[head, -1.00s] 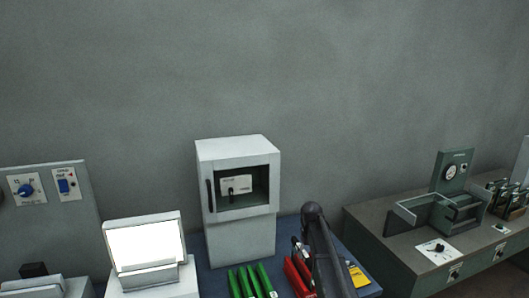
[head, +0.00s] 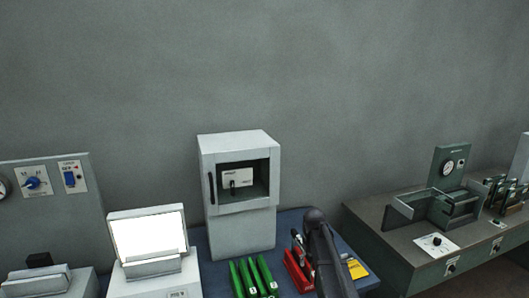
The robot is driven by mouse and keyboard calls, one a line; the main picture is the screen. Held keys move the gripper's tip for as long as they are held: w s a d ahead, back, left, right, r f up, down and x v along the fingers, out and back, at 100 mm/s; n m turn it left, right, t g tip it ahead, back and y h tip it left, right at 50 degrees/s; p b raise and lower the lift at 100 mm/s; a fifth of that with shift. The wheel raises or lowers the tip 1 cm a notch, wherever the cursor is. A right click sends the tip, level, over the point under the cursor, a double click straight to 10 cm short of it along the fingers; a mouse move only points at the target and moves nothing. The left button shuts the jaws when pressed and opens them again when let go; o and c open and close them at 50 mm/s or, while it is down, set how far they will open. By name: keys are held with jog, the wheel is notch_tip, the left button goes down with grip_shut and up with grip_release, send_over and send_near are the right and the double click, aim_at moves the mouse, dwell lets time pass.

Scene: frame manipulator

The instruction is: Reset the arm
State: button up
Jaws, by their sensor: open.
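My arm shows only as a dark link (head: 325,255) at the bottom centre of the head view, rising to a rounded joint. It stands in front of the blue bench top, just right of a red rack (head: 297,272).
A grey cabinet (head: 238,232) with a windowed front stands behind green holders (head: 254,278). A bright light panel (head: 148,236) is at left, with a switch panel (head: 50,206) beyond. A yellow card (head: 356,269) lies right of my arm. A dark green bench (head: 405,262) with devices stands at right.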

jog(key=s+f+m+b, duration=0.1)
jog(key=s+f+b, duration=0.3)
jog(key=s, duration=0.8)
jog(key=s+f+m+b, duration=0.2)
jog(key=s+f+b, duration=0.2)
jog(key=s, duration=0.9)
jog(key=shift+f, duration=0.4)
